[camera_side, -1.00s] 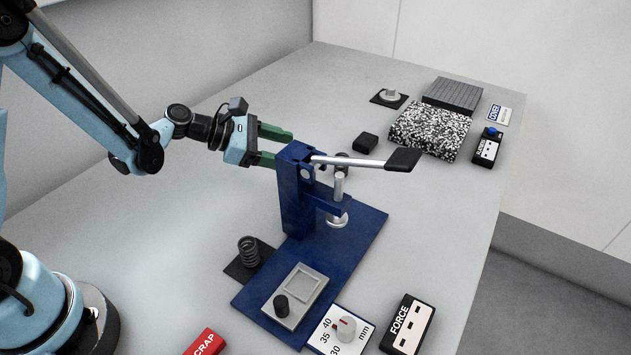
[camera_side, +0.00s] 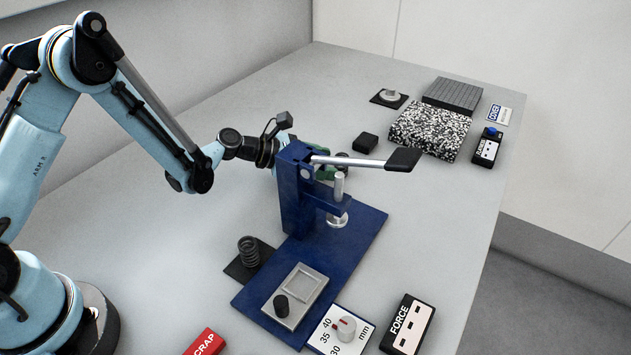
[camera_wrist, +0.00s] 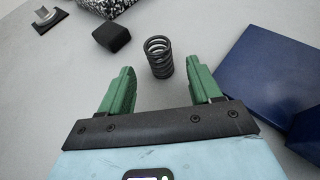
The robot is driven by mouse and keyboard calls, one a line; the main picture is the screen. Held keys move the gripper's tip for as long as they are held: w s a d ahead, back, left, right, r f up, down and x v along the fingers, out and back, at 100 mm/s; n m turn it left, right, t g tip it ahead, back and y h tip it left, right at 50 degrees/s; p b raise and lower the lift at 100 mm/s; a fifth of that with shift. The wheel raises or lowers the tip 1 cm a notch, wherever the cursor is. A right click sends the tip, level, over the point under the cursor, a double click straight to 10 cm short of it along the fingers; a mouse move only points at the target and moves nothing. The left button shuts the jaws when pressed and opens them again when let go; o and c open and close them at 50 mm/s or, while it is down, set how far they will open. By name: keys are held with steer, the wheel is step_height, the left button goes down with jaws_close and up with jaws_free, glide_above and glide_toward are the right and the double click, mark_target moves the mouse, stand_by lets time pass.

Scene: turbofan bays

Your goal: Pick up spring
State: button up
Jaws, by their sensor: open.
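A dark coil spring (camera_wrist: 158,52) stands upright on the table in the wrist view. It is just ahead of and between the green fingertips of my gripper (camera_wrist: 161,70), with grey table showing between it and each finger. The gripper is open and empty. In the side view my gripper (camera_side: 325,173) is mostly hidden behind the blue press. A dark coil there, behind the press lever (camera_side: 341,156), looks like the same spring, partly covered. A second dark spring (camera_side: 249,251) stands on a black pad in front of the press.
The blue press (camera_side: 295,200) with its lever (camera_side: 402,159) stands close to my gripper; its blue body (camera_wrist: 265,65) is at right in the wrist view. A black block (camera_side: 365,143) is beyond the spring. A speckled plate (camera_side: 430,130) lies behind it.

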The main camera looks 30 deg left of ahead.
steer(key=shift+x, duration=1.7)
steer(key=c, duration=1.1)
